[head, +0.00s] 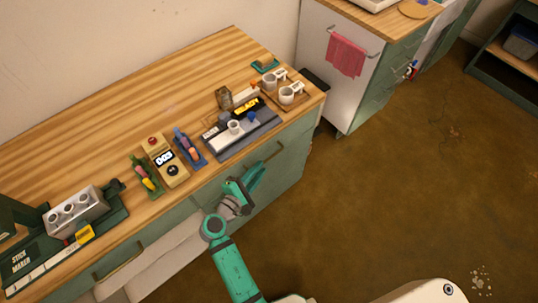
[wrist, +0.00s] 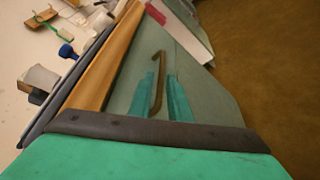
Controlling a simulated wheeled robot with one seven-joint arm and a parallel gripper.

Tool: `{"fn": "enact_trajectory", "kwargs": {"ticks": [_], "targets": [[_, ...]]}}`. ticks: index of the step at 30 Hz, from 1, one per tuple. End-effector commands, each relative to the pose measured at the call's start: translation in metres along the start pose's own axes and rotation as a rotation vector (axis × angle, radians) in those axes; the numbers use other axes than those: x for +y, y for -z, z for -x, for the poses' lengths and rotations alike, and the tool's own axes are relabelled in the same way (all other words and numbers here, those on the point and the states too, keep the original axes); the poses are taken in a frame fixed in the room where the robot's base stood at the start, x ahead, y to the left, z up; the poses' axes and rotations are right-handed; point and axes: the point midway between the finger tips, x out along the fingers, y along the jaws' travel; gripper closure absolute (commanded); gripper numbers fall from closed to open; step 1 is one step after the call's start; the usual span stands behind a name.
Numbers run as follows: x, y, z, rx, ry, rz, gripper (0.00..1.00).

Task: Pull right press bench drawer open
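The press bench (head: 150,95) has a wooden top and green-grey drawer fronts. The right drawer front (head: 285,165) looks flush with the bench, and its brass bar handle (head: 273,152) shows just beyond my gripper. My teal gripper (head: 257,172) is in front of this drawer, its fingers pointing at the handle. In the wrist view the handle (wrist: 158,75) runs between the two teal fingers of my gripper (wrist: 160,95). The fingers stand apart, with a gap visible beside the bar. Whether either finger touches the handle I cannot tell.
A left drawer handle (head: 118,265) shows lower on the bench front. A dark press tray (head: 240,135), a timer (head: 165,160) and a cup tray (head: 285,95) stand on the top. Another cabinet with a pink towel (head: 346,55) stands behind.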

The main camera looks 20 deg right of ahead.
Motion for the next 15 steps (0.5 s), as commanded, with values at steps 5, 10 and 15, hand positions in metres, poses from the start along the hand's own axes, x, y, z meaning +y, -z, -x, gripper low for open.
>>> {"fn": "enact_trajectory", "kwargs": {"ticks": [5, 10, 15], "targets": [[-0.001, -0.002, -0.035, -0.004, 0.004, -0.002, 0.83], [-0.001, 0.000, -0.061, 0.000, 0.002, -0.002, 0.83], [0.000, 0.002, -0.077, 0.004, -0.001, 0.000, 0.83]]}}
